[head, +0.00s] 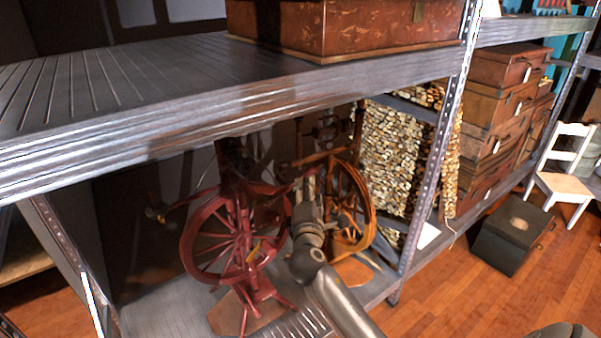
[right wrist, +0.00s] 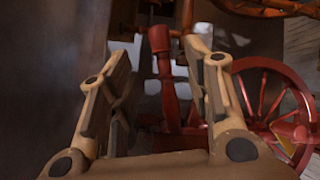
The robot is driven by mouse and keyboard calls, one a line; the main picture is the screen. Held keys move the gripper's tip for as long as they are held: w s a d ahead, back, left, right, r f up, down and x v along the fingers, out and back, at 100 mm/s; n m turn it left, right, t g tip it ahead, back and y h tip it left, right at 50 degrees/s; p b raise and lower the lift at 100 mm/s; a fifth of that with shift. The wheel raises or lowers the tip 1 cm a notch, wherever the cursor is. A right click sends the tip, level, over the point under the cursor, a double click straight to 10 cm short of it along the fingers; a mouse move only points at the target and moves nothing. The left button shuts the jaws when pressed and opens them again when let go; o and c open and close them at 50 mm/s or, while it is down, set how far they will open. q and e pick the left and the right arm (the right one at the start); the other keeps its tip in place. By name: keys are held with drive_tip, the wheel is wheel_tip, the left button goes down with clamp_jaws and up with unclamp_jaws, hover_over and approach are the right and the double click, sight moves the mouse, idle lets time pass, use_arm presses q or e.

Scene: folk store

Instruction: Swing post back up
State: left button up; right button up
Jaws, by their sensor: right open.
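A red spinning wheel (head: 222,238) stands on the lower shelf in the head view; its spoked wheel also shows at the right of the right wrist view (right wrist: 275,105). In the right wrist view a red turned post (right wrist: 162,65) with a wider top leans slightly, seen between the fingers of my right gripper (right wrist: 165,62). The fingers are open and apart from the post; depth to it is hard to judge. In the head view my right arm reaches in between the red wheel and an orange-brown spinning wheel (head: 362,212). My left gripper is out of view.
The upper shelf board (head: 200,110) hangs close above the wheels and carries a brown chest (head: 370,30). A metal upright (head: 432,160) stands to the right. Stacked suitcases (head: 495,110), a dark box (head: 512,235) and a white chair (head: 563,175) are farther right.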

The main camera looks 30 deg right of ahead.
sight(309, 174)
drive_tip(key=x, duration=0.9)
drive_tip(key=shift+w+d, duration=0.15)
drive_tip(key=shift+c, duration=0.4)
clamp_jaws()
